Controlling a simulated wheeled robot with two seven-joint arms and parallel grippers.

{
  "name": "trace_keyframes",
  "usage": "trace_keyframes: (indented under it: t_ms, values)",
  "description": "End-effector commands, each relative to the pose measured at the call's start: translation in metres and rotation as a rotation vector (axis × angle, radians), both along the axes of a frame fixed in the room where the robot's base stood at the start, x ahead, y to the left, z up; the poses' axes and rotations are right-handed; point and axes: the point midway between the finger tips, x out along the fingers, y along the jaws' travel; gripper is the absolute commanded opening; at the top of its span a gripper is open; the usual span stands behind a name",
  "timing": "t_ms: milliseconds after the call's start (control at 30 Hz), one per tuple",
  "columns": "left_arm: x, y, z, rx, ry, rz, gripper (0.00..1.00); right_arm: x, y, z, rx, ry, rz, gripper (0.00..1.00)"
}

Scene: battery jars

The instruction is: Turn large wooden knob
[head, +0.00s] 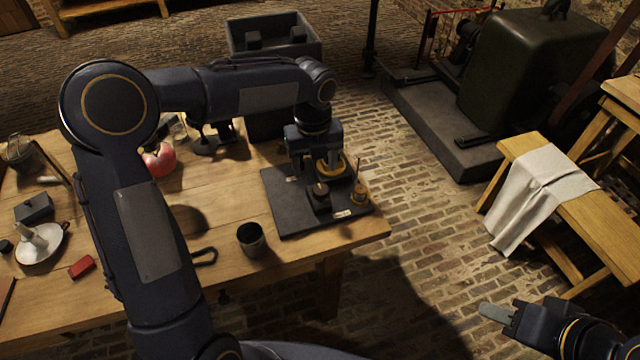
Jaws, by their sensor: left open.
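A dark flat board (284,216) lies near the table's right end and carries small fittings. A round orange-brown wooden piece (331,169), which looks like the large knob, is on it, partly hidden by my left gripper. A smaller dark brown knob (321,190) sits in front of it, and a brass-coloured post (360,194) stands to the right. My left gripper (317,166) points down over the board, open, at the orange-brown piece; I cannot tell whether it touches. My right gripper (497,313) is off the table at lower right, away from the board; its jaw opening is unclear.
A dark metal cup (250,238) stands left of the board. A bench with a cloth (540,190) stands right, beyond open brick floor.

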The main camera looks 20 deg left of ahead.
Motion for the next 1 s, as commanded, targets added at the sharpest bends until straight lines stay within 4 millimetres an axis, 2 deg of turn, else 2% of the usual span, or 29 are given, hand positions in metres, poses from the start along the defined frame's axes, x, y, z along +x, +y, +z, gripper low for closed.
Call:
trace_keyframes:
  t_ms: [167,600,800,1000]
  values:
    - [0.013,-0.009,-0.017,0.005,0.021,-0.148,0.61,0.0,0.0,0.001,0.0,0.0,0.0,0.36]
    - [0.013,-0.009,-0.08,0.003,0.022,-0.155,0.61,0.0,0.0,0.004,0.0,0.0,0.0,0.36]
    - [0.013,-0.009,-0.091,0.004,0.018,-0.155,0.61,0.0,0.0,0.004,0.0,0.0,0.0,0.36]
    - [0.013,-0.009,-0.091,0.003,0.018,-0.154,0.61,0.0,0.0,0.004,0.0,0.0,0.0,0.36]
